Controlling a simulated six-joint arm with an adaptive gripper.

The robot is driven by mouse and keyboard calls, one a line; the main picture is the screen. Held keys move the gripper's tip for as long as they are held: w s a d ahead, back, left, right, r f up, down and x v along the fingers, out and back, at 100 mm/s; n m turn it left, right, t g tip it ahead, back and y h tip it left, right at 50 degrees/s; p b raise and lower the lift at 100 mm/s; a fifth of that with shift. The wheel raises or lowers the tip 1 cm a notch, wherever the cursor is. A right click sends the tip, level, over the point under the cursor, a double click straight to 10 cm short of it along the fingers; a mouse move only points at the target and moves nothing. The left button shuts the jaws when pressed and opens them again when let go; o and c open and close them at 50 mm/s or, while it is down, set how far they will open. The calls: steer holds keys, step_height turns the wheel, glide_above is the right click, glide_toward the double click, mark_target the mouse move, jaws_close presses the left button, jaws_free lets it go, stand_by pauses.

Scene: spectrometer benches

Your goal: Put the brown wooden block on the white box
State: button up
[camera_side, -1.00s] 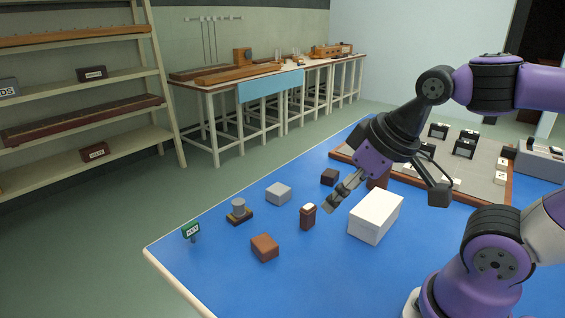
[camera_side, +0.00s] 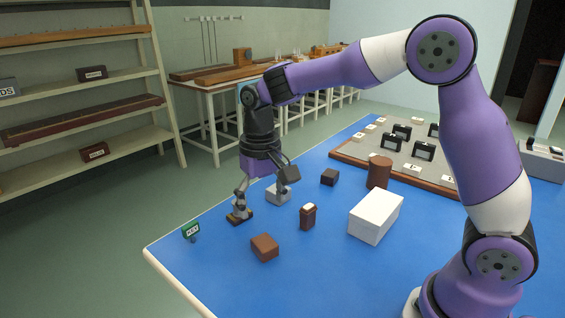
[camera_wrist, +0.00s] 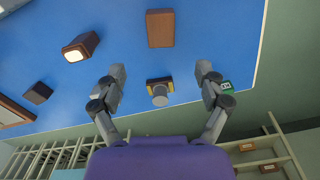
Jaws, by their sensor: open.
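The brown wooden block (camera_side: 265,248) lies on the blue table near its front left part, with nothing on it. In the wrist view the block (camera_wrist: 160,28) is at the top middle, beyond the fingertips. My gripper (camera_side: 241,202) points down over a small metal cylinder on a dark base (camera_side: 239,217), behind and left of the block. In the wrist view its fingers (camera_wrist: 160,71) are spread apart with nothing held between them.
A small brown block with a white top (camera_side: 308,217) stands between the block and the box. The table's left edge is close to my gripper.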

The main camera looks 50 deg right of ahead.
mark_target(265, 242)
step_height(265, 242, down, 10)
steer(key=shift+s+a, duration=0.1)
steer(key=c, duration=1.2)
steer(key=shift+r, duration=0.6)
step_height(265, 242, up, 3)
steer(key=shift+f, duration=0.15)
steer(key=s+a+r, duration=0.6)
steer(key=a, duration=0.2)
steer(key=s+d+r+m, duration=0.35)
steer(key=d+m, duration=0.35)
steer(key=d, duration=0.3)
steer(key=s+d+r+m, duration=0.2)
steer(key=d+r+m, duration=0.2)
steer(key=d+m, duration=0.45)
steer(key=shift+n, duration=0.35)
steer(key=s+d+f, duration=0.1)
steer(key=d+f, duration=0.1)
steer(key=d, duration=0.2)
steer(key=d+f, duration=0.2)
steer(key=d, duration=0.1)
steer(key=s+d+f, duration=0.1)
steer(key=d+f, duration=0.2)
steer(key=d, duration=0.1)
steer(key=shift+s+d, duration=0.3)
steer(key=shift+s, duration=0.05)
steer(key=shift+f, duration=2)
